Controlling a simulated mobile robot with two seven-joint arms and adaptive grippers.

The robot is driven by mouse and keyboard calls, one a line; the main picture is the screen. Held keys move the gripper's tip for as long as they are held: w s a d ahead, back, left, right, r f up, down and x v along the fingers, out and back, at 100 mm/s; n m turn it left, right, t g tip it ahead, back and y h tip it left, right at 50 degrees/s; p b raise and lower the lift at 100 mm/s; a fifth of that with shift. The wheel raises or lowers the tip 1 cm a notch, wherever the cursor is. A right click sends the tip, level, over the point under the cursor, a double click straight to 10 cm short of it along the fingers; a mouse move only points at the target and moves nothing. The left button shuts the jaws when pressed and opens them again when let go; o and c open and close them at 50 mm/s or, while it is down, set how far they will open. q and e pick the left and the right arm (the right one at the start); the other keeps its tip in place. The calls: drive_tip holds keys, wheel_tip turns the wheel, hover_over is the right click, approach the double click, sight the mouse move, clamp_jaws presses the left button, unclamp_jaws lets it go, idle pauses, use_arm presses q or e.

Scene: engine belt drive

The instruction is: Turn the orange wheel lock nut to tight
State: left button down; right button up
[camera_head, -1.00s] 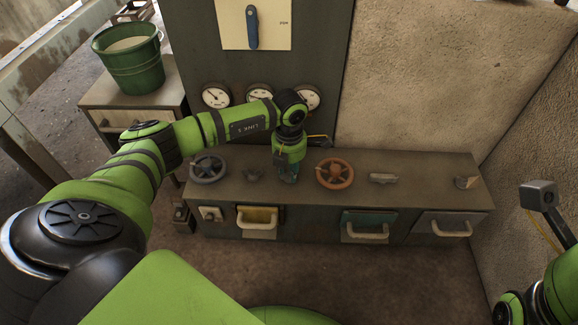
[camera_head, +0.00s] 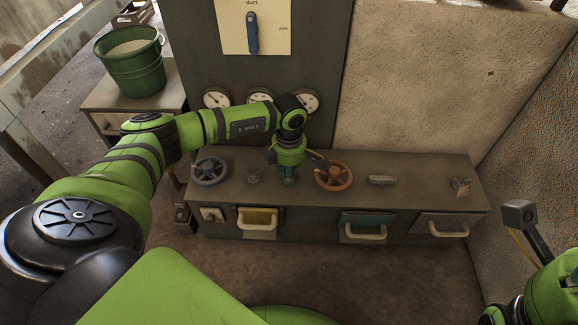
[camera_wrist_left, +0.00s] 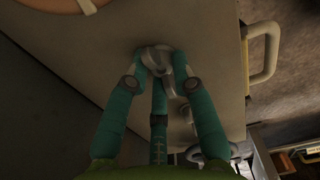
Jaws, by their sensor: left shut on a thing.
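The orange wheel (camera_head: 333,175) lies on the top of the grey bench, right of my left gripper (camera_head: 289,180) in the head view. Part of its rim (camera_wrist_left: 82,4) shows at the top left of the left wrist view. My left gripper points down at the bench top. Its teal fingers (camera_wrist_left: 157,62) are shut around a small grey metal lock nut (camera_wrist_left: 158,57) beside the orange wheel. In the head view the gripper hides this nut. The nut's tight mark cannot be seen.
A grey wheel (camera_head: 209,171) and another small nut (camera_head: 254,176) lie left of the gripper. A grey block (camera_head: 382,180) and a small bracket-like part (camera_head: 461,187) lie to the right. Drawers with pale handles (camera_head: 366,232) line the front. The gauge panel (camera_head: 330,60) stands behind.

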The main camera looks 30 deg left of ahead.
use_arm(q)
drive_tip(key=shift+s+d+f, duration=0.15)
drive_tip(key=shift+s+d, duration=0.05)
drive_tip(key=shift+d, duration=0.05)
drive_tip(key=c, duration=1.1)
unclamp_jaws()
drive_tip(key=shift+w+a, duration=0.1)
drive_tip(key=shift+r, duration=0.6)
wheel_tip(320, 180, up, 11)
